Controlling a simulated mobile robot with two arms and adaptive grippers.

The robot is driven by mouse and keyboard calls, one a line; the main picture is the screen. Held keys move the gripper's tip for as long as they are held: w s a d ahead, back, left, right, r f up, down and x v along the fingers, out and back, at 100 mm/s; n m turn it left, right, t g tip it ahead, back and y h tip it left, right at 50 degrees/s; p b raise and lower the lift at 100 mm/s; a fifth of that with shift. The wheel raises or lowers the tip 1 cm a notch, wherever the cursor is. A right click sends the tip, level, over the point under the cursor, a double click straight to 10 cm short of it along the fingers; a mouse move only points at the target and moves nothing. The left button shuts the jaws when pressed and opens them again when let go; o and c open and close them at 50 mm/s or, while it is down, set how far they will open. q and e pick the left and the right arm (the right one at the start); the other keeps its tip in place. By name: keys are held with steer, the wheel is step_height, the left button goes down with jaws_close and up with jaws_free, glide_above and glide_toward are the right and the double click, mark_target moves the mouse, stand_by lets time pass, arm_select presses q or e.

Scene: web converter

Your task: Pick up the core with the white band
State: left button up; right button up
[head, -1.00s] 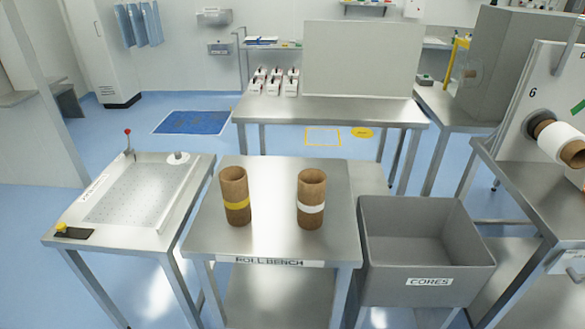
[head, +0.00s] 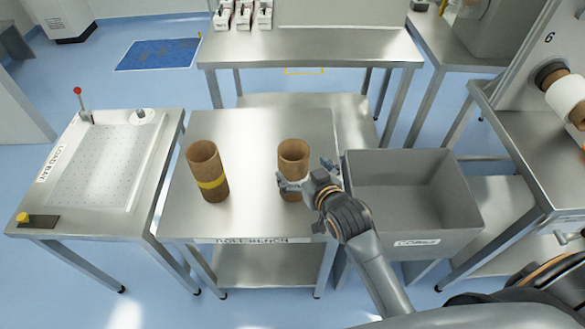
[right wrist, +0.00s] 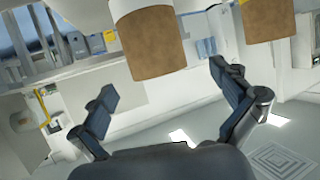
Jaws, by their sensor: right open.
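The core with the white band (head: 293,152) stands upright on the roll bench (head: 262,125); its band is mostly hidden behind my right gripper (head: 307,175). That gripper is open at the core's near right side, with one finger in front of its lower part. In the right wrist view the same core (right wrist: 152,45) shows beyond and between the spread fingers (right wrist: 164,82), with no clear contact. A second core with a yellow band (head: 207,170) stands upright to the left; part of it shows in the right wrist view (right wrist: 270,20). My left gripper is out of view.
A grey cores bin (head: 465,215) stands right of the bench, empty where visible. A load bay table (head: 150,185) with a red-knobbed lever (head: 78,92) is at the left. A machine with a white roll (head: 565,95) is at the right. The bench's front is clear.

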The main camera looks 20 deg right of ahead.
mark_target(299, 165)
steer(key=x, duration=0.2)
steer(key=shift+w+f, duration=0.2)
steer(key=shift+w, duration=0.15)
steer(key=shift+w+f, duration=0.15)
steer(key=shift+w, duration=0.15)
steer(key=shift+w+d+f+p, duration=0.1)
steer(key=shift+w+f+p, duration=0.1)
steer(key=shift+p, duration=0.15)
steer(key=x, duration=0.2)
steer(key=p+x, duration=0.1)
steer(key=x, duration=0.1)
steer(key=shift+d+f, duration=0.2)
steer(key=shift+f, duration=0.15)
steer(key=shift+c, duration=0.6)
steer(key=c, duration=1.4)
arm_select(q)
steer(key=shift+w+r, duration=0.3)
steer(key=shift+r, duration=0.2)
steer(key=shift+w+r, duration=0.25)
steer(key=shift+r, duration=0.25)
arm_select(e)
steer(key=shift+c, duration=0.5)
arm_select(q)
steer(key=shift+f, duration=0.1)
arm_select(e)
steer(key=shift+r, duration=0.1)
